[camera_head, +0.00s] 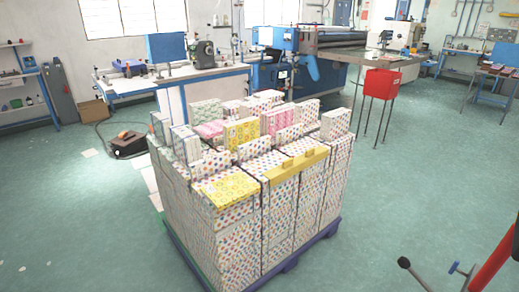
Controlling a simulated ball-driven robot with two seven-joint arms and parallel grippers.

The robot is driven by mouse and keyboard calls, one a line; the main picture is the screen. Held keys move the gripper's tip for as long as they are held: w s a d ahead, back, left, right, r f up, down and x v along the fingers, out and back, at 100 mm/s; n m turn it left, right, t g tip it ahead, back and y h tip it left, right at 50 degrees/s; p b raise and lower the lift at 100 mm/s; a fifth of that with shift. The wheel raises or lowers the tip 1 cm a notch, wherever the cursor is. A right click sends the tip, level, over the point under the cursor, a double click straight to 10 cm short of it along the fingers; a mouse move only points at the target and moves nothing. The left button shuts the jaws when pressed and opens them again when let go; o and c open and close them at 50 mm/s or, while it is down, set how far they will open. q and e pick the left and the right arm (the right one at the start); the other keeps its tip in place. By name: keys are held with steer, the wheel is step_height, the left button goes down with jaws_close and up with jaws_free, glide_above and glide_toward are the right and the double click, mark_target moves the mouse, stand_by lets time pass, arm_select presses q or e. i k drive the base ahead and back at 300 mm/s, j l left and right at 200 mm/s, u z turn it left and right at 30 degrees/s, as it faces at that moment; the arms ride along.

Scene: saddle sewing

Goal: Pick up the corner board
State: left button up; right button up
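A long yellow strip (298,167) lies along the top front-right edge of a stack of patterned boxes (240,245). It looks like the corner board, with two small tan tabs along its upper side. The stack stands on a dark blue pallet (292,263) in the middle of the floor. A yellow patterned box (228,188) lies flat on the top front corner, left of the strip. Neither of my grippers is in view.
More boxes (242,132) stand upright on top of the stack. A red box on thin legs (381,83) stands behind it to the right. A red bar (497,262) and a black knob (404,263) show at bottom right.

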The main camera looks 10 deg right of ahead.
mark_target(291, 167)
steer(key=i+l+u, duration=0.35)
steer(key=i, duration=0.25)
steer(key=i+l+u, duration=0.35)
steer(key=i+l, duration=0.15)
steer(key=l, duration=0.15)
